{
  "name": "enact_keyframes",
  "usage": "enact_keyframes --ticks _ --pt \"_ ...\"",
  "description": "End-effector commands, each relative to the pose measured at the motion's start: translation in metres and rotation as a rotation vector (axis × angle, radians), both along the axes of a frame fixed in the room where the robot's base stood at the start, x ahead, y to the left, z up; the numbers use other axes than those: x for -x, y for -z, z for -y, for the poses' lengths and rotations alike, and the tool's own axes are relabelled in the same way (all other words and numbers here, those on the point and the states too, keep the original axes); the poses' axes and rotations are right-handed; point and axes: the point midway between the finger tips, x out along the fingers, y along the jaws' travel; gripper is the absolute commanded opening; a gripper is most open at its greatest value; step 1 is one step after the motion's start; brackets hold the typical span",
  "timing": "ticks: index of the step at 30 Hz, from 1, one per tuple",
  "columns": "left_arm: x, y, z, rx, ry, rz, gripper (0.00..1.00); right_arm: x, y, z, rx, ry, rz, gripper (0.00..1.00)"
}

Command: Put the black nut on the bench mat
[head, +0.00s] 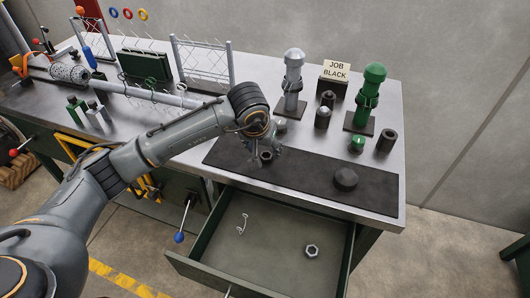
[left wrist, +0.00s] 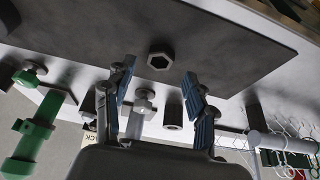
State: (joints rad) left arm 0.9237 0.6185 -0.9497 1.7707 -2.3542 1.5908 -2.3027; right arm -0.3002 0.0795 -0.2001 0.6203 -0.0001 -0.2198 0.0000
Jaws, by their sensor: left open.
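A dark hexagonal nut (left wrist: 160,61) with an open hole lies flat on the dark bench mat (left wrist: 225,50) in the left wrist view. In the head view the nut (head: 266,155) shows partly, behind my fingers, on the left part of the mat (head: 310,174). My left gripper (head: 265,148) is over that part of the mat. Its blue-padded fingers (left wrist: 160,88) are spread and empty in the left wrist view, with the nut beyond the gap between them. My right gripper is not in view.
A dark faceted lump (head: 345,179) sits on the mat's right part. Behind stand a grey post (head: 293,78), a green post (head: 368,92), dark cylinders (head: 387,140) and a JOB BLACK sign (head: 337,71). The open drawer (head: 275,262) below holds a silver nut (head: 312,250) and a hook (head: 242,224).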

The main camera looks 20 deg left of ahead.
Motion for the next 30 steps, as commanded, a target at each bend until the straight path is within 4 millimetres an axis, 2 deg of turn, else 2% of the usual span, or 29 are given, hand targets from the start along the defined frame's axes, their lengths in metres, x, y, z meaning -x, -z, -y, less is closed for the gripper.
enact_keyframes --ticks 6,12,18,30 --pt "0.017 -0.045 -0.001 0.0 0.001 0.006 0.56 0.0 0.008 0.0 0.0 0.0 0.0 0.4" --pt "0.029 -0.073 -0.001 0.0 0.0 0.003 0.56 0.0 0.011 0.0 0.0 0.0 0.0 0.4" --pt "0.034 -0.082 -0.001 -0.001 0.0 0.0 0.56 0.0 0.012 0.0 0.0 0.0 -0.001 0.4" --pt "0.034 -0.081 -0.001 0.0 0.0 0.0 0.56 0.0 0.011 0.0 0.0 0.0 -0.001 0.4"
